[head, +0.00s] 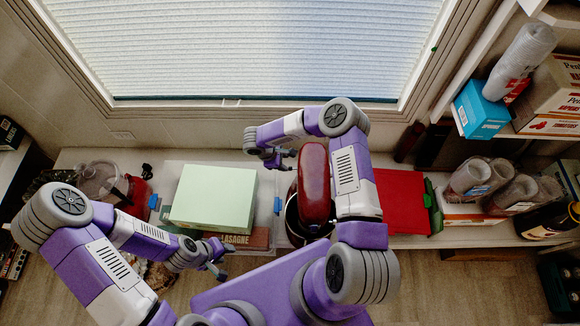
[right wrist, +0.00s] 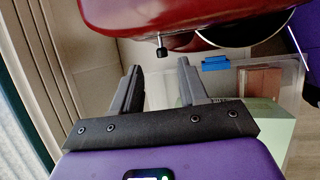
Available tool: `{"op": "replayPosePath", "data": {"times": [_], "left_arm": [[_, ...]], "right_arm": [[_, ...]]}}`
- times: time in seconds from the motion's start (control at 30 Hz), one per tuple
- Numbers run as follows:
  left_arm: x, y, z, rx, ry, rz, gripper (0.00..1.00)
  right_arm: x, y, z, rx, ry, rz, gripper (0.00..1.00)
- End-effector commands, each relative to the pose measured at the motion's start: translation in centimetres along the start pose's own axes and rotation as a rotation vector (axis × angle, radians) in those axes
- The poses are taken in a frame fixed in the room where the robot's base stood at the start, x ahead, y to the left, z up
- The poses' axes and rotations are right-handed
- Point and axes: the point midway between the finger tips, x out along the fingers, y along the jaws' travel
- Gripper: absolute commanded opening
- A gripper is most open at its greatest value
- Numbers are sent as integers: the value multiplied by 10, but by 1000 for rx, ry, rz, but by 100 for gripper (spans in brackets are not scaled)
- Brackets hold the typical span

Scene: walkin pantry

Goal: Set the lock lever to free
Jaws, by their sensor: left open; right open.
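A red stand mixer (head: 314,185) stands on the counter, its head partly covering a dark bowl (head: 294,222). In the right wrist view the mixer's red head (right wrist: 200,18) spans the top. A small black knob on a metal stem, which looks like the lock lever (right wrist: 162,46), sticks out from its lower edge. My right gripper (head: 283,160) is open and empty at the left of the mixer head. In its wrist view the fingers (right wrist: 158,78) point toward the lever, apart from it. My left gripper (head: 220,262) is open and empty in front of the counter, left of the mixer.
A red board (head: 402,202) lies to the right. Stacked cups (head: 520,62) and boxes fill the right shelves. A window is behind.

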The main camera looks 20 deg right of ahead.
Motion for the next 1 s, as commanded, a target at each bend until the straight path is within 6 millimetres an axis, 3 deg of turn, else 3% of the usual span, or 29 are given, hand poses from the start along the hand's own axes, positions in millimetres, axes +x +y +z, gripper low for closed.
{"op": "replayPosePath", "data": {"times": [0.2,0.4,0.77,0.83,1.0], "left_arm": [[10,-4,0,0,0,0,43],[16,-6,-1,0,0,0,43],[17,-6,-1,0,0,0,43],[17,-6,-1,0,0,0,43],[17,-6,-1,0,0,0,43]], "right_arm": [[38,-2,0,0,-1,-6,43],[62,-2,-1,-1,2,-4,43],[69,-1,0,-2,1,-3,43],[68,-1,0,-2,1,-3,37],[68,-1,0,-2,1,-3,11]]}}
